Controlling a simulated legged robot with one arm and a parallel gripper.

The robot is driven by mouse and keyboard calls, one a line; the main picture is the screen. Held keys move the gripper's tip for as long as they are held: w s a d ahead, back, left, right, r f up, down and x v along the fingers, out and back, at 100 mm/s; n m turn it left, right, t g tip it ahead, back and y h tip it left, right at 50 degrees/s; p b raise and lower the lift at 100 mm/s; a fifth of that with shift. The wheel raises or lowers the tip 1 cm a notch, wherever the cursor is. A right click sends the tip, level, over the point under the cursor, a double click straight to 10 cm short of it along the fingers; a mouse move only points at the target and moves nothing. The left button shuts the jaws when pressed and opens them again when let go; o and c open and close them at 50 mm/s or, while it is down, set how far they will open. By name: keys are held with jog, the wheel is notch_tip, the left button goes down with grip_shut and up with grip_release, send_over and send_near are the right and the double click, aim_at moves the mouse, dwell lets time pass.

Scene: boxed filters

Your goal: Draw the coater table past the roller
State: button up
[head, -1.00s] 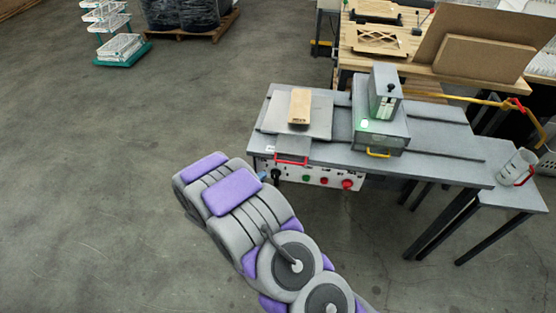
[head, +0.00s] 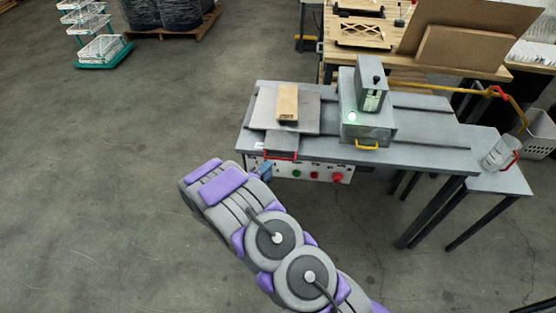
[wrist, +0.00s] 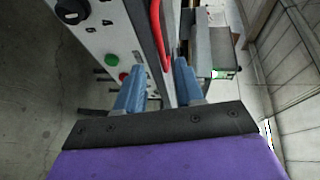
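The coater table (head: 262,106) is a flat grey plate at the left end of the bench, carrying a wooden-looking block (head: 287,102). A red handle (head: 281,156) is at its front edge; the handle also shows in the wrist view (wrist: 158,38). The roller unit (head: 367,130) is a grey housing with a green light and a yellow handle, right of the table; the roller itself is hidden. My gripper (head: 264,171) is just below and left of the red handle. In the wrist view its blue fingers (wrist: 158,78) are apart, with the handle ahead between them; I see no contact.
The bench's front panel (head: 310,172) has a black knob and green and red buttons close to my gripper. A clear jug (head: 501,153) stands on a side table at right. A wooden workbench (head: 400,40) is behind.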

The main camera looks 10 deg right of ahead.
jog(key=b+x, duration=0.1)
jog(key=x, duration=0.7)
jog(key=shift+w+d, duration=0.25)
jog(key=shift+a, duration=0.1)
grip_shut()
jog(key=shift+s+f, duration=0.1)
